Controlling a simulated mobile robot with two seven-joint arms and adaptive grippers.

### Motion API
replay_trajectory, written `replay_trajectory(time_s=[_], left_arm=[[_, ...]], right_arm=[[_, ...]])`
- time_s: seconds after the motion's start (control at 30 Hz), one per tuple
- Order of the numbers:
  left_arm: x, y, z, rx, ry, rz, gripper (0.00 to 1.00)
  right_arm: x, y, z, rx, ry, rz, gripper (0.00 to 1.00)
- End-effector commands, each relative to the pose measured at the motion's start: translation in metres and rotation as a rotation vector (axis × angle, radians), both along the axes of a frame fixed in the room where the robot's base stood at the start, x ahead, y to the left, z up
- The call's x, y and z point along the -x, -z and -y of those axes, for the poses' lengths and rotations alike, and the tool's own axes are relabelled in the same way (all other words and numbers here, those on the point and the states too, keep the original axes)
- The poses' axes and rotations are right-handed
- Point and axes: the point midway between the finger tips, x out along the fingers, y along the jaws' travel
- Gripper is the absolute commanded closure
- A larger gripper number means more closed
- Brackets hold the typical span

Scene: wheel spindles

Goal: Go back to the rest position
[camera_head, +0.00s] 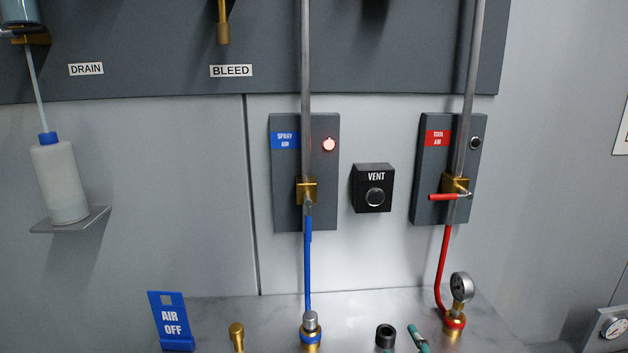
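Neither of my grippers shows in the head view, and no part of my arms can be made out. Whether they hold anything is hidden. The view faces a wall with a SPRAY AIR panel (288,190) and a second panel with a red label (438,138). The spray panel's round lamp (329,144) glows pinkish white; the other panel's round lamp (475,143) looks dark. A red lever (447,196) lies across the right pipe at its brass valve. A black VENT box (373,204) with a round button sits between the panels.
A metal counter (270,315) runs below, bearing a blue AIR OFF sign (169,316), a brass fitting (237,334), a black cylinder (385,336), a teal piece (417,337) and a gauge (461,287). A blue hose (308,265) and red hose (442,262) hang down. A bottle (60,182) stands left.

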Motion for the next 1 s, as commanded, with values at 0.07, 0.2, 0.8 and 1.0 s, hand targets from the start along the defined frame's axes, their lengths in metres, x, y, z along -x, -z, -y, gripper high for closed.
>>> replay_trajectory(time_s=[0.07,0.2,0.8,1.0], left_arm=[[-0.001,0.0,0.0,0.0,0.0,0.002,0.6],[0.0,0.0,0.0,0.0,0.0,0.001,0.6],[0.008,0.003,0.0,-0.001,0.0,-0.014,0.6],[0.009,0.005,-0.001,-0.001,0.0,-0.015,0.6]], right_arm=[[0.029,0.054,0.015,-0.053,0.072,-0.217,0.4],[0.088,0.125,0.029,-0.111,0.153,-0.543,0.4],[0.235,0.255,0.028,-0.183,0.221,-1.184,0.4],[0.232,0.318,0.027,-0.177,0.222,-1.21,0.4]])
